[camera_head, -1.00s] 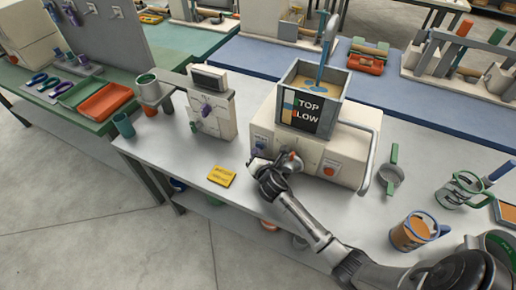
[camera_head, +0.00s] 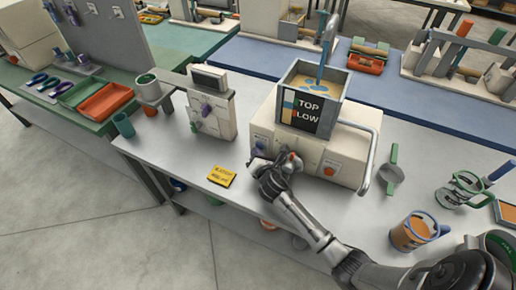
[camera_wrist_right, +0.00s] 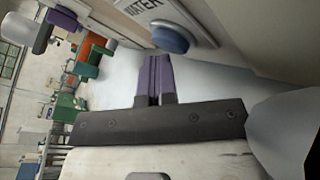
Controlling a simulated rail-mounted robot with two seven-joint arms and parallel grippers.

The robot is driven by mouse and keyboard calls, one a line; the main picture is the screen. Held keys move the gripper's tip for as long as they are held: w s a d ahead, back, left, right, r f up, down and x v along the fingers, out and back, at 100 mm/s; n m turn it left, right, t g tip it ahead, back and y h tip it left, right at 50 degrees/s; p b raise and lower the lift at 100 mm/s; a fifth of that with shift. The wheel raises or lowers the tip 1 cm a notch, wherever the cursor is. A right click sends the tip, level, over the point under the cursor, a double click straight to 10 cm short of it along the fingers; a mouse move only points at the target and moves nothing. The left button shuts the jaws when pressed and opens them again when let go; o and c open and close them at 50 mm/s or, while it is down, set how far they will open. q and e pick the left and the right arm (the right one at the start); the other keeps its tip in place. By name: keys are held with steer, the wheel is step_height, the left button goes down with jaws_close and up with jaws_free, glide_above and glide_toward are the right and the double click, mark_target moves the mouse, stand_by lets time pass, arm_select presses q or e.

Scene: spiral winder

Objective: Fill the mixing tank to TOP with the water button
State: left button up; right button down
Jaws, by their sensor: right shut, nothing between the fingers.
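The mixing tank (camera_head: 335,112) is an open grey box on a cream machine (camera_head: 340,160), with a black panel (camera_head: 307,112) reading TOP and LOW on its front. Tan liquid (camera_head: 305,83) with blue patches shows inside, below the rim; its exact level against the marks cannot be read. The blue water button (camera_wrist_right: 170,38) sits under a WATER label in the right wrist view. My right gripper (camera_head: 257,155) is at the machine's left front. Its purple fingers (camera_wrist_right: 155,72) are shut and empty, just below the button in the wrist view, with a small gap showing. My left gripper is not in view.
An orange-red button (camera_head: 330,168) is right of my gripper on the machine front. A bent grey pipe (camera_head: 374,165) stands at its right. A yellow label block (camera_head: 221,176) lies on the bench.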

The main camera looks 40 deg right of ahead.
stand_by(0.5)
steer(key=shift+s+a+p, duration=0.3)
steer(key=shift+s+a, duration=0.1)
steer(key=shift+s, duration=0.05)
steer(key=shift+a, duration=0.15)
steer(key=shift+a, duration=0.1)
steer(key=shift+s+a+p, duration=0.1)
steer(key=shift+s+a, duration=0.2)
steer(key=shift+a, duration=0.45)
steer(key=shift+s+a+p, duration=0.1)
steer(key=shift+s+a, duration=0.15)
steer(key=shift+a, duration=0.55)
steer(key=shift+s+a+p, duration=0.1)
steer(key=shift+s+a, duration=0.2)
steer(key=shift+a, duration=0.45)
steer(key=shift+r, duration=0.1)
